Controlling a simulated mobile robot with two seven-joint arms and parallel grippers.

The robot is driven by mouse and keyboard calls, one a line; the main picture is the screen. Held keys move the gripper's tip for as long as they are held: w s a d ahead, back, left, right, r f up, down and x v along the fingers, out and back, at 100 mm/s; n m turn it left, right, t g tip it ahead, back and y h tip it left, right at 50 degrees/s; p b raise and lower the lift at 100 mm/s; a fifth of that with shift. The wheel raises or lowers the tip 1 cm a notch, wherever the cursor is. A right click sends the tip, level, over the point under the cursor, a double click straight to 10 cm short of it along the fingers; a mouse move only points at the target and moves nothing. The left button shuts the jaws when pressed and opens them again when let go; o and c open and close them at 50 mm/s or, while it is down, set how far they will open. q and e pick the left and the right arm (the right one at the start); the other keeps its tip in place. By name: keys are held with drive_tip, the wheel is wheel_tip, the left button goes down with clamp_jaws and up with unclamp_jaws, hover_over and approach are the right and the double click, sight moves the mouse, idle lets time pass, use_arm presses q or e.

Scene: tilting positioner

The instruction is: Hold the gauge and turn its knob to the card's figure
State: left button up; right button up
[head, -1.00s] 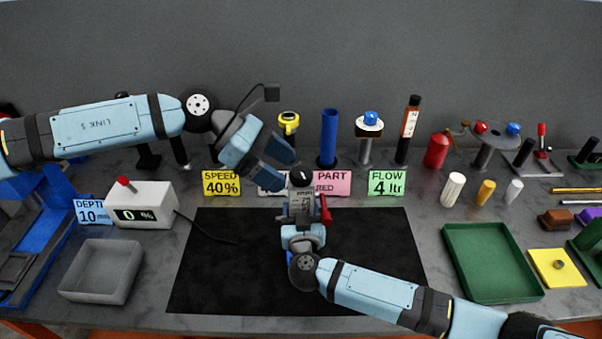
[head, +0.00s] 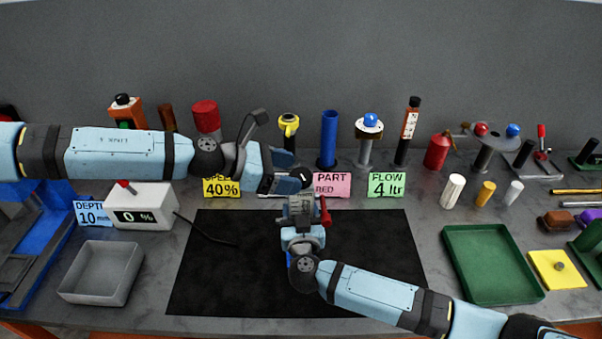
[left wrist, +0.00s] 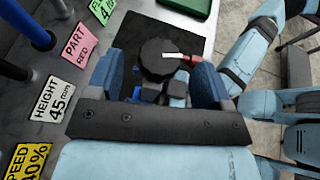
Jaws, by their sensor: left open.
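The gauge (head: 300,207) is a grey body with a red part on its right side, standing above the black mat. Its black knob (head: 306,173) is at the top; the left wrist view shows the knob (left wrist: 158,60) as a ribbed disc with a white mark towards the right. My right gripper (head: 301,226) is at the gauge's lower part and appears shut on it; its fingertips are mostly hidden. My left gripper (head: 287,172) is open beside the knob. In the left wrist view the knob lies between and beyond its fingers, with gaps showing.
Cards read HEIGHT 45 mm (left wrist: 54,99), SPEED 40% (head: 221,188), PART RED (head: 331,185), FLOW 4 ltr (head: 386,184) and DEPTH 10 mm (head: 91,213). A white box (head: 152,205) displays 0 %. A grey tray (head: 75,295) and green tray (head: 458,292) flank the mat (head: 370,290).

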sight(298, 174)
use_arm(q)
drive_tip(key=shift+x, duration=1.65)
drive_tip(key=c, duration=0.9)
drive_tip(key=shift+c, duration=0.2)
drive_tip(key=shift+n+t, duration=0.3)
